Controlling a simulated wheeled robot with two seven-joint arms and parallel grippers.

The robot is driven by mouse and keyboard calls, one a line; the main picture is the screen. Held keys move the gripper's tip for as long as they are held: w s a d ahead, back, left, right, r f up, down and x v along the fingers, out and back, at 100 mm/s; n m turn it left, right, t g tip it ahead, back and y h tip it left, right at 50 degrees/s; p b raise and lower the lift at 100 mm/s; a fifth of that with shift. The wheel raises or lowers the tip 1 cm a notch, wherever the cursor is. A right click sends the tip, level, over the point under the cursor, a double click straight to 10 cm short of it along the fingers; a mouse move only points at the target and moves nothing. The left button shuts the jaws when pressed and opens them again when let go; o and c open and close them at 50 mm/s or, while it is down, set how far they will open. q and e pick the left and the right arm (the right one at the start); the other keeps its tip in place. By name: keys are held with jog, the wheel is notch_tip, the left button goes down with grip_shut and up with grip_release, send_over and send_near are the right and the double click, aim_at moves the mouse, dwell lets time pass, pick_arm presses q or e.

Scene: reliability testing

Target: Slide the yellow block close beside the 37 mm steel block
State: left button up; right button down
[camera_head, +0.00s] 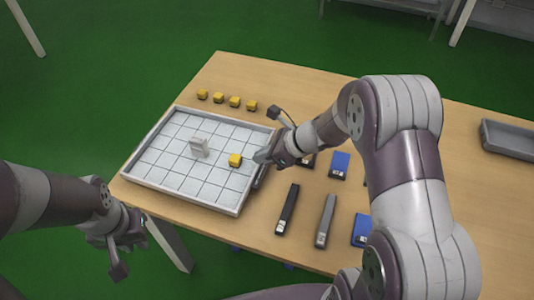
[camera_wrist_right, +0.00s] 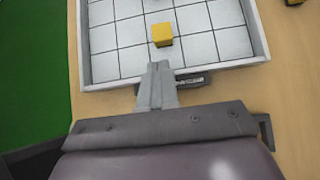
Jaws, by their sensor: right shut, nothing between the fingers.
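The yellow block (camera_head: 235,160) stands on the gridded floor of the white tray (camera_head: 180,196), toward its right side. It also shows in the right wrist view (camera_wrist_right: 162,35), just beyond my fingertips. The steel block (camera_head: 199,147), light grey and upright, stands left of the yellow block with a clear gap between them. My right gripper (camera_head: 263,156) is shut and empty at the tray's right rim. Its fingers (camera_wrist_right: 158,68) point at the yellow block, with a small gap visible. My left gripper (camera_head: 132,232) hangs off the table's left front edge, away from the blocks; its fingers are unclear.
Several more yellow blocks (camera_head: 235,101) stand in a row behind the tray. A black bar (camera_head: 287,209), a grey bar (camera_head: 325,221) and blue boxes (camera_head: 339,164) lie right of the tray. A grey bin (camera_head: 510,139) stands at far right. Much of the tray floor is free.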

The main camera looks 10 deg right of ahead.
aim_at(239, 165)
jog(key=x, duration=0.4)
jog(key=shift+a+f+b, duration=0.2)
jog(key=shift+a+b, duration=0.05)
jog(key=shift+b, duration=0.05)
jog(key=shift+w+a+f, duration=0.25)
jog(key=shift+f, duration=0.05)
jog(key=w+a, duration=0.1)
jog(key=a, duration=0.1)
jog(key=w+a, duration=0.1)
jog(key=a, duration=0.1)
jog(key=w+a, duration=0.2)
jog(key=shift+w, duration=0.1)
